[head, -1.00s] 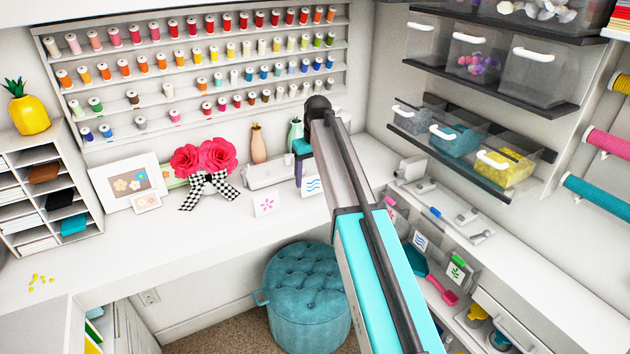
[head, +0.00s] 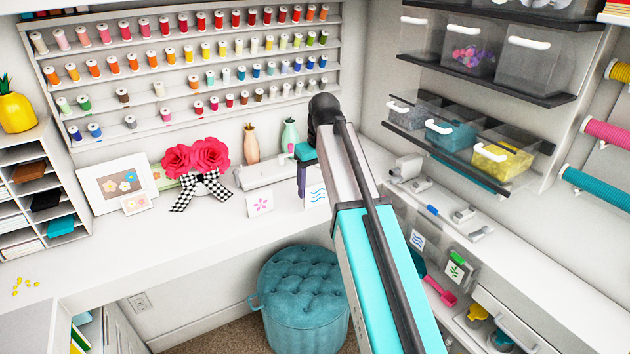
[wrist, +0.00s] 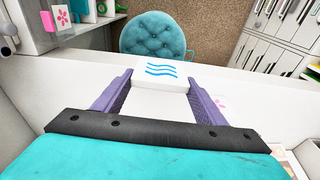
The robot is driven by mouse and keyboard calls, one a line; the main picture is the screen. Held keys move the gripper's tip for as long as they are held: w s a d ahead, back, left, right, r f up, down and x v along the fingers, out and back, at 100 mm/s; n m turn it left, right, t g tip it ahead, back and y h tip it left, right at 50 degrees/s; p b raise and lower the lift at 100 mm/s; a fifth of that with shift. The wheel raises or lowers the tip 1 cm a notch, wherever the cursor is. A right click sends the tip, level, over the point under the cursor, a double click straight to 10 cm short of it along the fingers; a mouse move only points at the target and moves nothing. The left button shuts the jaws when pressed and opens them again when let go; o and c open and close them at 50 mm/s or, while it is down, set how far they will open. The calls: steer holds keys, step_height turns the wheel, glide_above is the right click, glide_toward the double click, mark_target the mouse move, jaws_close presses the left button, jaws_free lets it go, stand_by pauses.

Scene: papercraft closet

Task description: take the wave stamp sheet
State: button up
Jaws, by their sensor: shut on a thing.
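The wave stamp sheet, a white card with blue wavy lines (wrist: 160,69), is between the purple fingertips of my gripper (wrist: 161,78) in the wrist view. The fingers press on its left and right sides. In the head view the sheet (head: 317,194) shows partly behind my arm, upright over the white desk. My gripper (head: 306,180) is mostly hidden there by my arm. I cannot tell whether the sheet's lower edge touches the desk.
A pink flower card (head: 259,203) stands left of the sheet. Vases (head: 290,136), a bow-tied flower pot (head: 201,180) and picture frames (head: 115,186) stand along the back. A teal ottoman (head: 303,300) is below the desk.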

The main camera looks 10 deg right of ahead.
steer(key=s+b, duration=0.1)
steer(key=s, duration=0.5)
steer(key=shift+s+d+r, duration=0.25)
steer(key=shift+d+r, duration=0.05)
steer(key=shift+d, duration=0.15)
